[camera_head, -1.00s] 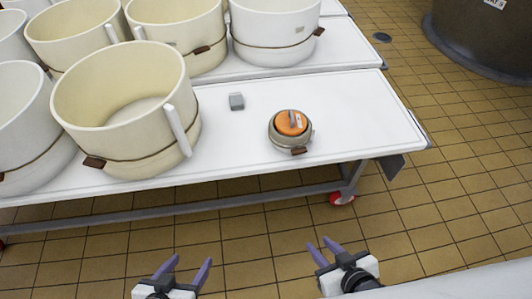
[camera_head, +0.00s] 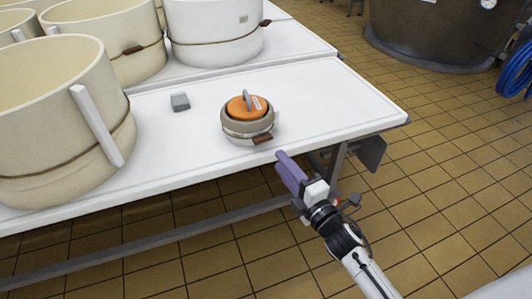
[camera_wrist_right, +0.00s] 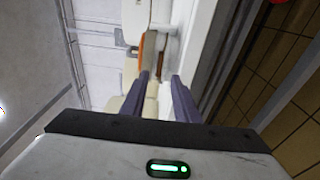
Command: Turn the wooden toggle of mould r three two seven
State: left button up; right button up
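A small grey mould (camera_head: 247,127) with an orange lid (camera_head: 241,110) stands upright on the white table. A grey handle crosses the lid, and its small label is too small to read. A brown wooden toggle (camera_head: 263,138) sits low on the mould's near right side, on its band. My right gripper (camera_head: 284,166) is just in front of the table edge, below and to the right of the toggle, apart from it. In the right wrist view its two fingers (camera_wrist_right: 163,78) are apart with nothing between them. A strip of orange (camera_wrist_right: 141,52) shows beyond them. My left gripper is out of view.
A grey block (camera_head: 180,102) lies left of the small mould. A large cream mould (camera_head: 60,120) stands at the left, with more behind. The white table (camera_head: 340,95) is clear right of the small mould. A dark vat (camera_head: 430,35) stands at the back right.

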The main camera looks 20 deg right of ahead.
aim_at(265, 141)
jog(key=w, duration=0.3)
jog(key=w+a+b, duration=0.1)
jog(key=w, duration=0.2)
jog(key=w+b, duration=0.1)
jog(key=w, duration=0.2)
jog(key=shift+w+a, duration=0.3)
jog(key=shift+w, duration=0.05)
grip_shut()
